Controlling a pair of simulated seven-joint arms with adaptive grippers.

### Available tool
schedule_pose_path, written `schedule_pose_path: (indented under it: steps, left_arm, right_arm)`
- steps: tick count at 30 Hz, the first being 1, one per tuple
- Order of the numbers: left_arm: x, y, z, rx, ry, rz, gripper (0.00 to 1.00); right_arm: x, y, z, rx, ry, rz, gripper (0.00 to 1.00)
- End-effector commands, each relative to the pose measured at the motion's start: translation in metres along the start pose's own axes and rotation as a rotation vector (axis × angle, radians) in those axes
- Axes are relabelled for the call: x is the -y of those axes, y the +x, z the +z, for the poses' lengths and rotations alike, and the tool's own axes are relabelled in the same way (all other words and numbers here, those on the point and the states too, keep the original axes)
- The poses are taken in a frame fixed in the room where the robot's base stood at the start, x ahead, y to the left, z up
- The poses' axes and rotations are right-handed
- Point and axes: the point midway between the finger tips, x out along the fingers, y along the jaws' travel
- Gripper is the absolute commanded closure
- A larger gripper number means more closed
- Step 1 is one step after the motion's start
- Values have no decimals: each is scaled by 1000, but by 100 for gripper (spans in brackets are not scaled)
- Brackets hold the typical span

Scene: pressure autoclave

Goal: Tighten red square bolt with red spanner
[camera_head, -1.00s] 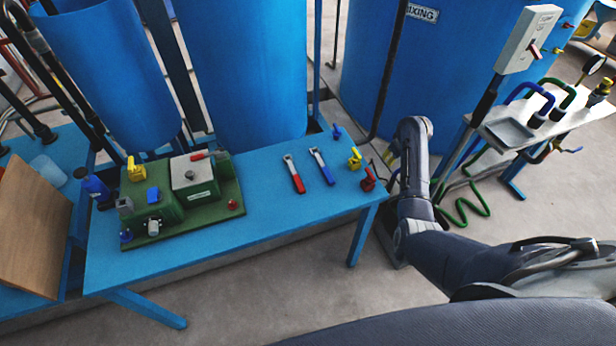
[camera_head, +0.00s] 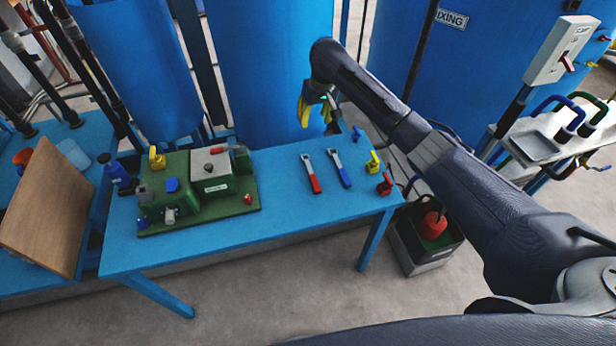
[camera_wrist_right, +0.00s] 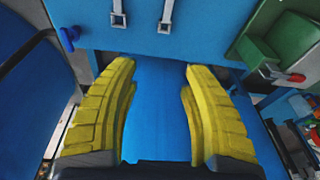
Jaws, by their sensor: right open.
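The red spanner (camera_head: 311,174) lies on the blue table, its metal head toward the back edge and its red handle toward the front. In the right wrist view only its metal head (camera_wrist_right: 166,15) shows at the top edge. A small red bolt (camera_head: 248,200) stands at the right front corner of the green base plate; its square shape is too small to make out. My right gripper (camera_head: 317,110), with yellow fingers, hangs above the table's back edge, behind the spanners. My left gripper is not in view.
A blue spanner (camera_head: 340,168) lies just right of the red one. Blue, yellow and red fittings (camera_head: 373,163) stand at the table's right end. The green machine (camera_head: 190,190) fills the left. Blue tanks (camera_head: 270,70) rise behind. The table front is clear.

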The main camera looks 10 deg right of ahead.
Motion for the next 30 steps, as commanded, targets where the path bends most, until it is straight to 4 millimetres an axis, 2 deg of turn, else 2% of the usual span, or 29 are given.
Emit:
schedule_pose_path:
  steps: [3,9,14,17,30]
  left_arm:
    - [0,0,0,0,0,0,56]
    - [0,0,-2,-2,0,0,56]
    - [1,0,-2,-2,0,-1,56]
    - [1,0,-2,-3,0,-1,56]
    - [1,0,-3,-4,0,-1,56]
  right_arm:
    - [8,9,24,89,26,20,53]
    - [13,19,53,188,67,46,53]
    - [14,28,63,217,82,54,53]
    - [14,41,68,222,85,54,53]
    - [11,116,84,220,84,53,53]
